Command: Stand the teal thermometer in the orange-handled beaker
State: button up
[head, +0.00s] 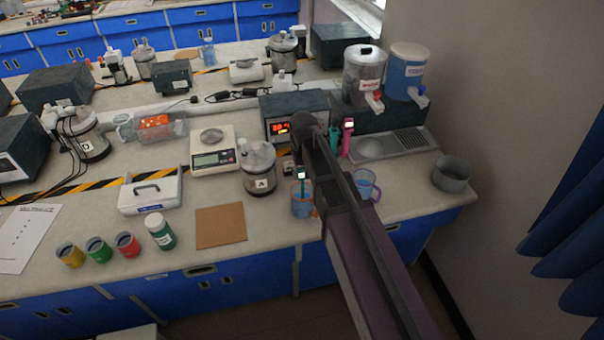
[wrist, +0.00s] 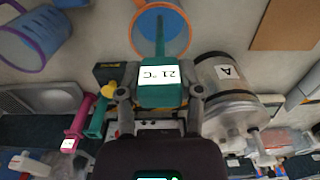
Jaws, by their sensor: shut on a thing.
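The teal thermometer (head: 301,174) is upright over the orange-handled beaker (head: 302,208) in the head view. In the wrist view the thermometer (wrist: 161,86) shows a white display reading 21 °C, and its thin stem overlaps the opening of the beaker (wrist: 146,32). I cannot tell how far the stem tip is inside the rim or above it. My gripper (wrist: 160,96) is shut on the thermometer's head, one finger on each side. In the head view my arm hides most of the gripper.
A purple-handled blue beaker (head: 364,184) stands right of the orange-handled one. A steel jar marked A (head: 259,170) is close on the left. Green (head: 334,139) and pink (head: 347,140) thermometers stand behind. A cork mat (head: 221,227) lies left, near the bench's front edge.

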jog(key=o, duration=1.1)
jog(key=shift+r, duration=0.1)
